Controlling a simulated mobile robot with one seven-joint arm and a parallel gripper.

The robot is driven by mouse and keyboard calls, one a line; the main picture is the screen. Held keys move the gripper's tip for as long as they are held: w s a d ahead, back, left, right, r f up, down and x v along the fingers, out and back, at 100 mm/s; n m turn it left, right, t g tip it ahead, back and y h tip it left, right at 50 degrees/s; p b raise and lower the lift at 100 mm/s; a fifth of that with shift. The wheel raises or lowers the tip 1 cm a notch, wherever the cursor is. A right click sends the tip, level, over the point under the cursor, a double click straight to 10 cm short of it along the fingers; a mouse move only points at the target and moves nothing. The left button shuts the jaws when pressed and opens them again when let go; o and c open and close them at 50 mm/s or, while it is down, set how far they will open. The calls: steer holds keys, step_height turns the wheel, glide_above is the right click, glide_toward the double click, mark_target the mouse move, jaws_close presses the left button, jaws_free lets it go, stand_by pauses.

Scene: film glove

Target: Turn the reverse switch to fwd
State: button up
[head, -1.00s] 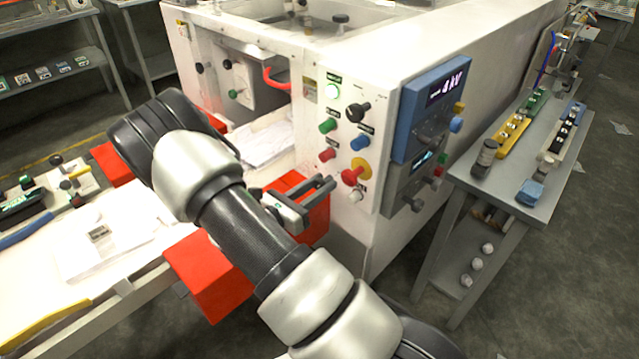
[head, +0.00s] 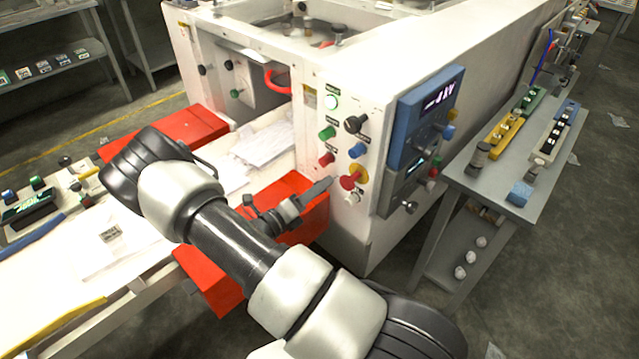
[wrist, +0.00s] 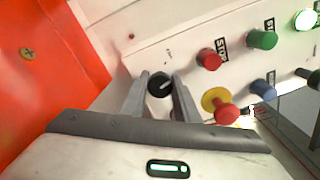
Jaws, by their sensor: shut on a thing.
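The reverse switch (wrist: 160,84) is a small black round knob with a pale pointer mark on the white control panel (head: 345,222). It sits in line with the red stop button (wrist: 210,60). My gripper (wrist: 163,88) is shut on the knob, one finger on each side of it, in the wrist view. In the head view my gripper (head: 327,184) reaches the panel's lower left, and its fingers hide the knob. The lettering around the knob is too small to read.
A red mushroom button on a yellow ring (wrist: 228,108) sits close beside my fingers, with a blue button (wrist: 262,88) and a green button (wrist: 262,40) further off.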

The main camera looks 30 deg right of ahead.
steer(key=n+p, duration=0.2)
steer(key=n, duration=0.4)
stand_by(0.7)
steer(key=o, duration=1)
steer(key=v, duration=1.7)
steer(key=shift+s+a+r+b, duration=0.1)
steer(key=shift+s+a+b, duration=0.05)
steer(key=shift+a+b, duration=0.15)
steer(key=shift+d, duration=0.1)
